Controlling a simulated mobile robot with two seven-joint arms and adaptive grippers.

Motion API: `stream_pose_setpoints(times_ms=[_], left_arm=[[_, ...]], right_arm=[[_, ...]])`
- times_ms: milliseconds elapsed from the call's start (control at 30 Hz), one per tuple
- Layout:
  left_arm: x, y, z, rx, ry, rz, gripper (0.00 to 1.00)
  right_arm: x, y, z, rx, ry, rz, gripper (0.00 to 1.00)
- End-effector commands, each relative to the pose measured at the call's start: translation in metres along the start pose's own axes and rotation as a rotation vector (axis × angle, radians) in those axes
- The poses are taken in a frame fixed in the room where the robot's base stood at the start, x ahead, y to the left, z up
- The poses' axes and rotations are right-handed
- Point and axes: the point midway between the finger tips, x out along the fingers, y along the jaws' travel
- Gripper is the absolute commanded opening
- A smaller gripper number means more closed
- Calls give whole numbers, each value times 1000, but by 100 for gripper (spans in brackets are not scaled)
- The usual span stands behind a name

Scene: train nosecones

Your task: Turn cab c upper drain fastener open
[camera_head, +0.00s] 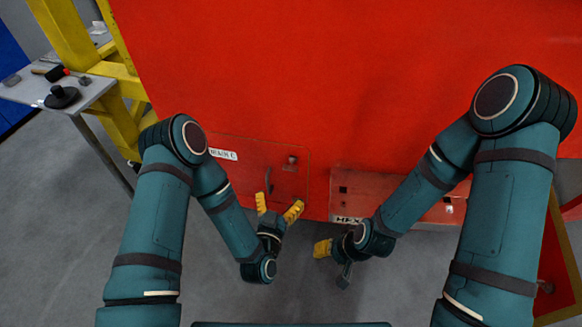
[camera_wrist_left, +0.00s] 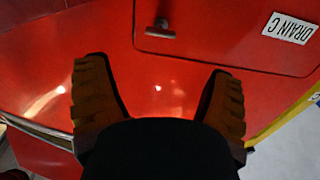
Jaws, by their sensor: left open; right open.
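The cab's red drain panel (camera_head: 240,172) carries a white label (camera_head: 222,154), readable as "DRAIN C" in the left wrist view (camera_wrist_left: 289,28). The upper fastener (camera_head: 291,159) is a small dark handle near the panel's upper right; it appears as a grey T-handle (camera_wrist_left: 161,29) lying crosswise in the left wrist view. A second dark handle (camera_head: 268,178) sits lower left, just above my left gripper. My left gripper (camera_head: 278,205) is open and empty, its yellow fingers below the upper fastener, apart from it. My right gripper (camera_head: 332,262) is open and empty, lower right.
A second red panel (camera_head: 395,195) with a "HEX" label (camera_head: 348,219) lies to the right, behind my right arm. A grey table (camera_head: 88,95) with small dark items and a yellow frame (camera_head: 75,35) stand at the left. Grey floor below is clear.

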Motion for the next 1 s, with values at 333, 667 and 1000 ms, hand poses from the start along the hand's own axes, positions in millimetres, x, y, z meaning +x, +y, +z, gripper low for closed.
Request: stream_pose_setpoints(times_ms=[333, 667, 1000], left_arm=[[69, 0, -1, 0, 2, -1, 83], [108, 0, 0, -1, -1, -1, 83], [112, 0, 0, -1, -2, 0, 83]], right_arm=[[-8, -3, -1, -1, -1, -2, 47], [-11, -4, -1, -1, -1, -2, 47], [-11, -4, -1, -1, -1, -2, 47]])
